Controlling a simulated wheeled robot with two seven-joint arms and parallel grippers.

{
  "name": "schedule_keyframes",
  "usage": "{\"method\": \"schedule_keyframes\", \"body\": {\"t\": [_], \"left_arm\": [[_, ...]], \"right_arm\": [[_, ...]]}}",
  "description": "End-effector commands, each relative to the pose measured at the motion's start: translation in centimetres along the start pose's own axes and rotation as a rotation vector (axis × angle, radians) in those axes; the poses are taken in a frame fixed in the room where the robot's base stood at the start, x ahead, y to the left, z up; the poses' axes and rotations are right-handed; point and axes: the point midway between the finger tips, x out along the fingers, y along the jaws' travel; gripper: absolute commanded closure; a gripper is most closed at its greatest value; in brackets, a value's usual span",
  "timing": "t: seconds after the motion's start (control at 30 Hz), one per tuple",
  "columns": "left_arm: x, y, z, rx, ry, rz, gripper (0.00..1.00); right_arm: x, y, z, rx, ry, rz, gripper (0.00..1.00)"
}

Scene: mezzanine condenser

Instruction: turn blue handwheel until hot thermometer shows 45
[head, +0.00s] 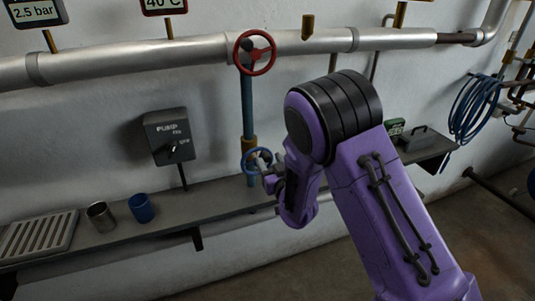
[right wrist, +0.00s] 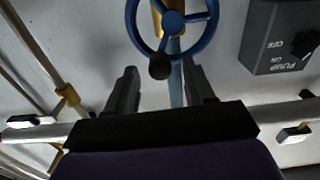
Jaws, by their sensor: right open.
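The blue handwheel (head: 248,154) is on a vertical blue pipe at the wall, just above the shelf. In the right wrist view the blue handwheel (right wrist: 208,38) is at the top, with a dark round knob (right wrist: 160,68) on its lower rim. My right gripper (head: 268,181) is at the wheel, partly covering it in the head view. Its two fingers (right wrist: 159,72) are open, one on each side of the knob in the picture; I see no clear contact. A red-framed display (head: 163,5) reads 40, cut by the top edge. My left gripper is not in view.
A red handwheel (head: 272,64) sits above on the silver pipe (head: 130,58). A pump switch box (head: 168,136) is left of the blue wheel. A metal cup (head: 100,216), a blue cup (head: 141,208) and a ribbed tray (head: 38,236) stand on the shelf. A gauge reads 2.5 bar (head: 35,12).

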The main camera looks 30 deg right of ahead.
Motion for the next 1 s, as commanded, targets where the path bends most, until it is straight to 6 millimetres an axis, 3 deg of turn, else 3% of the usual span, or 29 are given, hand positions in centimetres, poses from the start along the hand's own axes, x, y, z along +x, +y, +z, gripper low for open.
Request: {"method": "schedule_keyframes", "body": {"t": [0.2, 0.43, 0.47, 0.6, 0.63, 0.77, 1.0], "left_arm": [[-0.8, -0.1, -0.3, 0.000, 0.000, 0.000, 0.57], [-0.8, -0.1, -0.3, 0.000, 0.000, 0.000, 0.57], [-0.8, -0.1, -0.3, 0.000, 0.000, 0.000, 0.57], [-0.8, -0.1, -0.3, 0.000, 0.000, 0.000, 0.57], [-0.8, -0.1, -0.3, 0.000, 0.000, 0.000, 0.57], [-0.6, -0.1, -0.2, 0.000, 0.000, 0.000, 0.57], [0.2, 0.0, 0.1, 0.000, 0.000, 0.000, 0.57]], "right_arm": [[2.4, 0.0, 0.0, 0.001, -0.001, 0.000, 0.47], [2.5, 0.0, 0.1, 0.001, -0.002, 0.000, 0.47], [2.5, 0.0, 0.1, 0.001, -0.002, 0.000, 0.50], [2.5, 0.0, 0.1, 0.001, -0.002, 0.000, 0.96], [2.5, 0.0, 0.1, 0.001, -0.002, 0.000, 1.00], [2.5, 0.1, 0.2, 0.024, -0.002, 0.001, 1.00], [2.5, 0.9, 0.9, 0.259, -0.001, 0.001, 1.00]]}}
